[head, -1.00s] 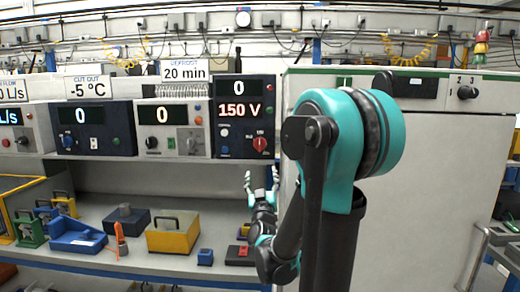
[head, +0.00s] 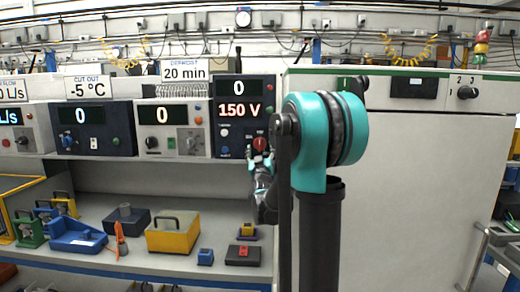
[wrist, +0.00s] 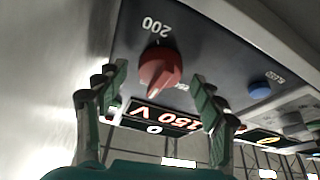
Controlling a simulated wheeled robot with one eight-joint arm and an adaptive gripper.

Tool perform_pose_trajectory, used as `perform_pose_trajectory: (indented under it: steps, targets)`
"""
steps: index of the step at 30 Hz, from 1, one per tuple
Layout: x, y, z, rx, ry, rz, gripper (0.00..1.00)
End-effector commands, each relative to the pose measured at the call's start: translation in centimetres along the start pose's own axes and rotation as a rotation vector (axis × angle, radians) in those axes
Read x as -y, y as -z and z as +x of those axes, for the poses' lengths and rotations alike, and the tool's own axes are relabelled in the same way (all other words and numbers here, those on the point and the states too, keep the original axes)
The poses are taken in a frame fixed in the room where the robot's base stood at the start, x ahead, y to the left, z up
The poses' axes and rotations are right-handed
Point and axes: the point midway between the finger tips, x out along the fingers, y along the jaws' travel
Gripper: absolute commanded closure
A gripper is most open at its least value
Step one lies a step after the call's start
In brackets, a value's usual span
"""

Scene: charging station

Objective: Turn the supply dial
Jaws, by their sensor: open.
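The red supply dial (head: 260,143) sits at the lower right of the dark power unit (head: 240,146), whose displays read 0 and 150 V. My gripper (head: 260,158) is just below and in front of the dial. In the wrist view the unit appears upside down, with the red dial (wrist: 160,66) between the two spread fingers of my gripper (wrist: 160,84). Gaps show on both sides, and no contact is visible. The dial's light pointer mark faces the displays. A 200 label is printed on its other side.
A blue button (wrist: 259,91) is beside the dial on the same panel. A large white cabinet (head: 420,170) stands right of my arm.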

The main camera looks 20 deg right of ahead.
Motion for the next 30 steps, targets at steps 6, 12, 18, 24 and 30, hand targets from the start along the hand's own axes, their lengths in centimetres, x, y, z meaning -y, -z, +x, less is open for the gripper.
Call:
perform_pose_trajectory:
  steps: [6, 12, 18, 24, 30]
  targets:
    - [0.0, 0.0, 0.52, 0.0, 0.0, 0.0, 0.32]
    - [-0.01, 0.0, 0.49, 0.0, 0.0, 0.0, 0.38]
    - [-0.01, 0.0, 0.48, 0.0, 0.0, 0.0, 0.63]
    - [-0.01, 0.0, 0.47, 0.0, 0.0, 0.0, 0.82]
    - [0.06, -0.02, 0.46, 0.001, -0.01, 0.026, 0.82]
